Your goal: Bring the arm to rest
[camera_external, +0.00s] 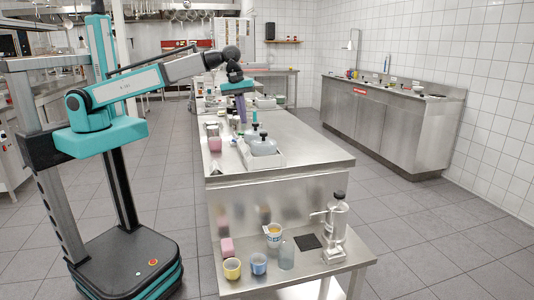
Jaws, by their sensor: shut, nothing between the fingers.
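My teal and grey arm reaches out to the right from its column. Its wrist bends down over the long steel counter (310,155). My gripper (242,118) points downward above the counter, near the bottles behind the front tray. Its fingers look small and dark here and are shut with nothing between them. I cannot tell how far the fingertips are above the counter top.
A white tray (275,164) with dark-topped bottles stands near my gripper. A pink item (214,144) is on the counter's left. The counter's front right is clear.

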